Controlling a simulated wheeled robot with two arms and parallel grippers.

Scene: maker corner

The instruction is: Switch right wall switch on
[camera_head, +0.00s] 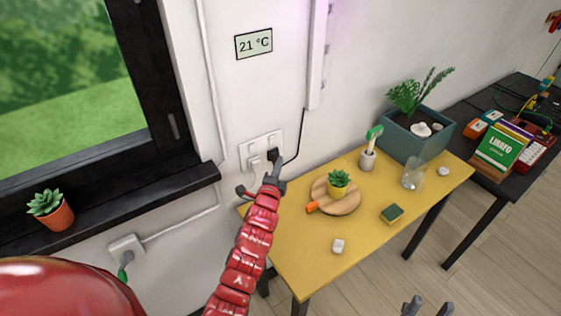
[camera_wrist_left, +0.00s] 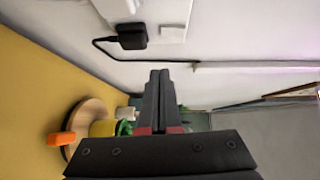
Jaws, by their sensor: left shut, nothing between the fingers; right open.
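A white wall plate (camera_head: 260,146) with switches and sockets is on the wall between the window and the yellow table. The right wall switch (camera_head: 272,140) appears to be the right part of its upper row; I cannot tell its position. A black plug (camera_head: 273,155) sits at the plate's lower right; it also shows in the left wrist view (camera_wrist_left: 132,36). My left gripper (camera_head: 271,172) is shut and empty, just below the plate and plug. Its closed fingers (camera_wrist_left: 160,76) show in the wrist view, apart from the plate. My right gripper (camera_head: 427,307) is open at the bottom edge.
The yellow table (camera_head: 300,250) holds a round wooden board (camera_head: 347,205) with a potted succulent, a glass (camera_head: 412,178) and a grey planter (camera_head: 420,143). A black cable (camera_head: 299,140) runs from the plug to the wall lamp strip (camera_head: 318,60). A window sill (camera_head: 120,205) is at left.

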